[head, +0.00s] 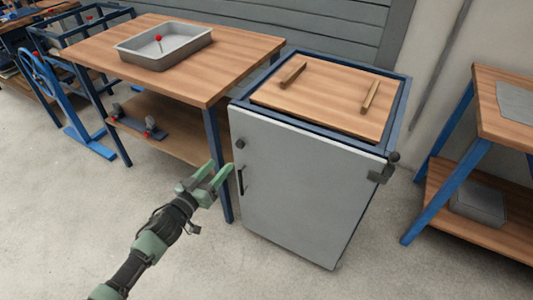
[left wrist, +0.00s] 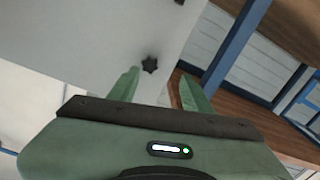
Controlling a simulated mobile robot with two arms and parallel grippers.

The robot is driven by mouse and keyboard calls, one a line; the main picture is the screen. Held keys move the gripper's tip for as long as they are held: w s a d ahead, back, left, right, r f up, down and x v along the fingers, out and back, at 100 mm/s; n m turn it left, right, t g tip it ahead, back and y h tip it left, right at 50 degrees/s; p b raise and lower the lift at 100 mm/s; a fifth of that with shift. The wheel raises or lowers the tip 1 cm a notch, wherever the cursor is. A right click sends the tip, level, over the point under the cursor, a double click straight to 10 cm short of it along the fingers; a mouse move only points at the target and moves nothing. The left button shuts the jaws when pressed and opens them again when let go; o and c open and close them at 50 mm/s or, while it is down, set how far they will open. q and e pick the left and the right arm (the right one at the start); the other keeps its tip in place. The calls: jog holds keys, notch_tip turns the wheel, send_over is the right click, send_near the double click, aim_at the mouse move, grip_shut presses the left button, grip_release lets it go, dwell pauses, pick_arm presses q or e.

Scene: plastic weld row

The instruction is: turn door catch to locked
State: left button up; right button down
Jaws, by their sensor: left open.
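A grey cabinet door (head: 290,190) fills the front of the blue-framed cabinet and looks closed. A small dark knob (head: 240,144) sits near its upper left edge, above a dark upright handle (head: 241,181). In the left wrist view a dark star-shaped knob (left wrist: 149,64) shows on the pale door, just beyond the fingertips and nearer the left finger. A dark bracket with a round knob (head: 382,172) is at the cabinet's upper right corner; which fitting is the catch is unclear. My left gripper (head: 220,168) is open and empty, left of the door. My right gripper is out of view.
A wooden table (head: 240,62) with a metal tray (head: 163,45) stands left of the cabinet; its blue leg (head: 217,160) is close to my left gripper. Two wooden bars lie on the cabinet top (head: 320,95). Another bench (head: 500,140) stands right. The floor in front is clear.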

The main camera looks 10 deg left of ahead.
aim_at(239, 145)
pick_arm(q)
jog(key=shift+h, duration=0.3)
jog(key=x, duration=0.3)
jog(key=r+x, duration=0.1)
jog(key=x, duration=0.2)
jog(key=b+x, duration=0.1)
jog(key=x, duration=0.1)
jog(key=shift+w+d+r, duration=0.2)
jog(key=shift+d+r, duration=0.05)
jog(key=shift+d, duration=0.3)
grip_shut()
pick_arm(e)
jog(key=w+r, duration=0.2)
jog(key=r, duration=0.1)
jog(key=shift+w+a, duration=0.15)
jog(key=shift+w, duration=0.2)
